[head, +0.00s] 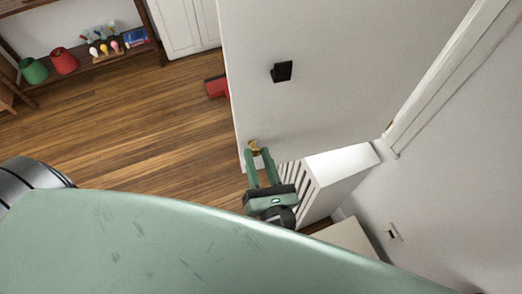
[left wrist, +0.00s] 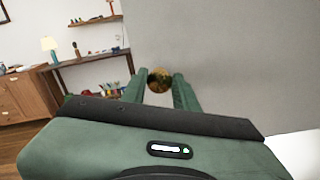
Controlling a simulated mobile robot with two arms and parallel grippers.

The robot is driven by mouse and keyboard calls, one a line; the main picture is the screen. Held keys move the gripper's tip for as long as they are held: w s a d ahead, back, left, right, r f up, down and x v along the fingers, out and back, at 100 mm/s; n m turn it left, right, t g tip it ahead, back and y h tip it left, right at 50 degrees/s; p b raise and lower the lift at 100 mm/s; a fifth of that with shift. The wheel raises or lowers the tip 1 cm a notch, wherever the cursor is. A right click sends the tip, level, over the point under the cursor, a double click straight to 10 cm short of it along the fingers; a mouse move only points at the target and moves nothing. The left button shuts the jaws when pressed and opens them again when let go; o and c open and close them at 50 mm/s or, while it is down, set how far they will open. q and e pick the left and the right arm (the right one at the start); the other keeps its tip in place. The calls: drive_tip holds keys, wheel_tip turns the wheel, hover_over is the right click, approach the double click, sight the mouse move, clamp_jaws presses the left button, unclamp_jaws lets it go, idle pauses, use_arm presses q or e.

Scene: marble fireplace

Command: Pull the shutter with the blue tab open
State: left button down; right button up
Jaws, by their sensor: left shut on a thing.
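My left gripper (head: 261,165) is shut on a round brass knob (head: 254,146) near the left edge of a large plain white panel (head: 330,100). In the left wrist view the knob (left wrist: 159,80) sits between the two green fingers of the gripper (left wrist: 159,88), with the pale panel (left wrist: 220,50) behind and to the right. I see no blue tab on the panel, and I cannot tell if it is the shutter. My right gripper is not in view.
A white slatted unit (head: 342,165) stands right beside my gripper. A black square plate (head: 282,71) is on the panel. Wooden floor (head: 130,130) is open to the left, with a red object (head: 216,87) by the panel edge and a shelf (head: 90,62) at the back.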

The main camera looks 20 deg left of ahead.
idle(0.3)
use_arm(q)
drive_tip(key=c, duration=1.1)
unclamp_jaws()
